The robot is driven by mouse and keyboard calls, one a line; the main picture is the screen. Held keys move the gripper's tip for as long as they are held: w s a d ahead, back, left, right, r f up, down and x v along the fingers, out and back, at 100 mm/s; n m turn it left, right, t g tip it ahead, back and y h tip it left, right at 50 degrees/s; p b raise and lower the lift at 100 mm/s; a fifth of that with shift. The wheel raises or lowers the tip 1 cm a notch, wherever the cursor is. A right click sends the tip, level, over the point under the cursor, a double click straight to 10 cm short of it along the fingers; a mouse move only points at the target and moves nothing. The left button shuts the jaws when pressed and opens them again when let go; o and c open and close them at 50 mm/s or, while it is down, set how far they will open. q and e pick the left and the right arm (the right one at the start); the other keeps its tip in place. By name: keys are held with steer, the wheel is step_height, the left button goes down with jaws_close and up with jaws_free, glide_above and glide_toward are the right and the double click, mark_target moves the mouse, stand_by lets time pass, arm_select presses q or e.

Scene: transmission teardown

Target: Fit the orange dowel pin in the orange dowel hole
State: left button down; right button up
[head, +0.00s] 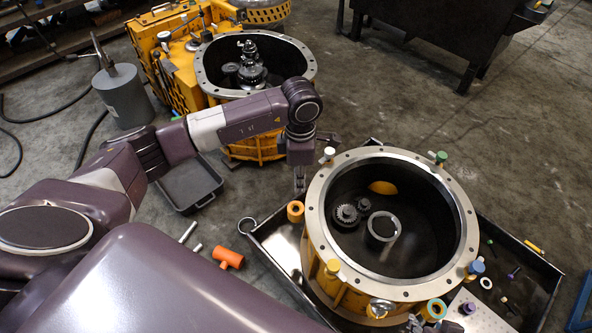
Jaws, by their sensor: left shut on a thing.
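The orange dowel hole appears to be the orange ring (295,211) at the left side of the round housing (312,222), its opening facing up. My left gripper (300,186) points down just above this ring, its fingers close together. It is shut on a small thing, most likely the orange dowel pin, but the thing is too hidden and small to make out. Whether it touches the ring I cannot tell. My right gripper cannot be made out in the head view.
The housing stands on a dark tray (270,244); gears sit inside it. White (327,154), green (440,157), yellow (332,266) and blue (476,267) pieces stand at its rim. Small loose parts lie at the tray's right. An orange T-shaped tool (228,258) lies to the left.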

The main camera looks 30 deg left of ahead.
arm_select(q)
steer(key=shift+s+a+f+n+p, duration=0.1)
steer(key=shift+a+n+p, duration=0.4)
steer(key=shift+n, duration=0.5)
steer(key=shift+f, duration=0.1)
arm_select(e)
steer(key=s+d+f+g, duration=0.1)
steer(key=s+f+g, duration=0.15)
steer(key=f, duration=0.35)
steer(key=s+d+f+g, duration=0.1)
steer(key=s+f, duration=0.3)
steer(key=f, duration=0.3)
arm_select(q)
step_height(320, 180, down, 4)
steer(key=b, duration=0.2)
steer(key=shift+r+b, duration=0.2)
steer(key=shift+b, duration=0.15)
step_height(320, 180, down, 3)
steer(key=shift+f+b, duration=0.1)
steer(key=shift+b, duration=1.1)
steer(key=shift+f, duration=0.3)
arm_select(e)
step_height(320, 180, up, 16)
steer(key=t, duration=0.1)
steer(key=shift+s+r+h, duration=0.2)
steer(key=shift+s+h, duration=0.05)
steer(key=shift+h, duration=0.05)
steer(key=shift+f+t, duration=0.1)
steer(key=shift+t, duration=0.15)
